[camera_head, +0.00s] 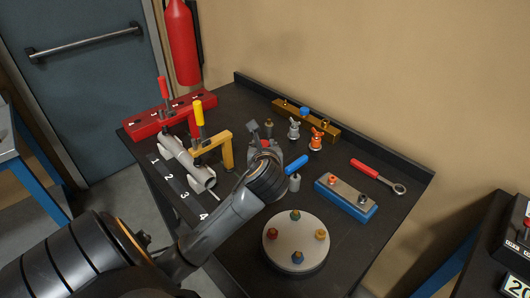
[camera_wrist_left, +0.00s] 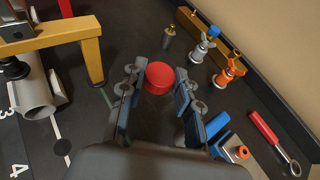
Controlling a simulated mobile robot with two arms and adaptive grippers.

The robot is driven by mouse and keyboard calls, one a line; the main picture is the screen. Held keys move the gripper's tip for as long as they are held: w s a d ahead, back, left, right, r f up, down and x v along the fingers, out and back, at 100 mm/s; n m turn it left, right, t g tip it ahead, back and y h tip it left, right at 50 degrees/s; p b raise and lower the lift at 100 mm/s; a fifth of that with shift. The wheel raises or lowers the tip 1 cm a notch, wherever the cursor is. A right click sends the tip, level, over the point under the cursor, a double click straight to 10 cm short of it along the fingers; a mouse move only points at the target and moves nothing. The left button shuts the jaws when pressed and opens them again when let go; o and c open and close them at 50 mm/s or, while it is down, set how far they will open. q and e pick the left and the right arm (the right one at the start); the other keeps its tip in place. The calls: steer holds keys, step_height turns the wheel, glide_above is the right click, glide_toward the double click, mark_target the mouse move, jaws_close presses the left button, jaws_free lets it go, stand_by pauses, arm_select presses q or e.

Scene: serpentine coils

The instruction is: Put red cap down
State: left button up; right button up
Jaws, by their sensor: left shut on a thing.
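My left gripper (camera_head: 268,146) is above the middle of the dark workbench, its arm coming in from the lower left. In the left wrist view the round red cap (camera_wrist_left: 159,77) sits between the fingertips of my left gripper (camera_wrist_left: 159,84), which is shut on it. In the head view only a small red patch of the cap (camera_head: 266,143) shows between the gripper parts. The cap's underside is hidden, so I cannot tell whether it touches the bench. My right gripper is in neither view.
A red rack (camera_head: 172,116) and a yellow-handled clamp (camera_head: 212,149) over a grey pipe (camera_head: 187,160) are left. Behind stand a brass bar (camera_head: 305,119) and silver and orange fittings (camera_head: 316,139). A blue block (camera_head: 345,197), ratchet (camera_head: 378,176) and round plate (camera_head: 277,238) are right and in front.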

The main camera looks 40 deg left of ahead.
arm_select(q)
steer(key=f+x, duration=0.1)
steer(key=x, duration=0.4)
steer(key=d+f+x, duration=0.1)
steer(key=x, duration=0.4)
steer(key=f+x, duration=0.1)
steer(key=x, duration=0.4)
steer(key=shift+d+f, duration=0.1)
steer(key=shift+d, duration=0.15)
steer(key=shift+w+a+f, duration=0.15)
steer(key=shift+f, duration=1.65)
steer(key=shift+f, duration=0.1)
steer(key=o, duration=0.9)
